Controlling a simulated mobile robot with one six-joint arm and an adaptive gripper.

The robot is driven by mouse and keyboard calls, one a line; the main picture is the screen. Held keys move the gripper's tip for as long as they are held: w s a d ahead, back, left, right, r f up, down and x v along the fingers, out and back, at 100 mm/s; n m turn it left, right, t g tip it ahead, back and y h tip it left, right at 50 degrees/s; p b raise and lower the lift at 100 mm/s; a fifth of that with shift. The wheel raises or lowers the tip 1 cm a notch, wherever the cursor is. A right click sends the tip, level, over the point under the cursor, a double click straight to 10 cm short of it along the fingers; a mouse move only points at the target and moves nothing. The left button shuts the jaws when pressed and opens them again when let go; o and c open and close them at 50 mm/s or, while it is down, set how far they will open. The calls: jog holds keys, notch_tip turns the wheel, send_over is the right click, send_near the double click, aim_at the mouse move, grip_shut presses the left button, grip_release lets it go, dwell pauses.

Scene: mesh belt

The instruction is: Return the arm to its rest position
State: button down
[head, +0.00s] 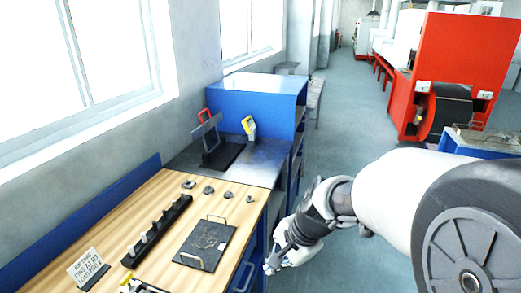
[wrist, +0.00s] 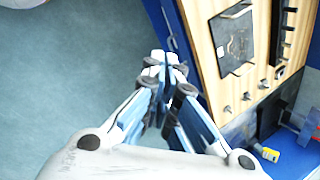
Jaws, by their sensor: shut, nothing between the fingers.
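My arm reaches in from the right in the head view. My gripper (head: 272,265) hangs over the floor beside the right edge of the wooden workbench (head: 178,212). In the wrist view my gripper (wrist: 166,62) has its fingertips together, with nothing seen between them. The gripper is apart from everything on the bench. Grey floor (wrist: 70,70) lies below it, and the bench edge is to its right in that view.
A dark tray (head: 205,243) with handles, a black rack (head: 157,230), small metal parts (head: 208,190) and a sign (head: 88,268) are on the bench. A blue cabinet (head: 255,103) stands behind. Red machine (head: 455,75) stands at far right. The aisle floor (head: 345,115) is clear.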

jog(key=s+d+r+n+h, duration=0.1)
jog(key=s+d+r+n, duration=0.1)
jog(key=s, duration=0.5)
jog(key=s+d+r+n+t+h, duration=0.1)
jog(key=s+d+r+n, duration=0.2)
jog(key=s+d+n, duration=0.2)
jog(key=s+d+r+n+t+h, duration=0.1)
jog(key=s+d+r+n, duration=0.2)
jog(key=s, duration=0.6)
jog(key=shift+d+r+n+h+b, duration=0.15)
jog(key=shift+r+n+h+b, duration=0.15)
jog(key=shift+n+b, duration=0.15)
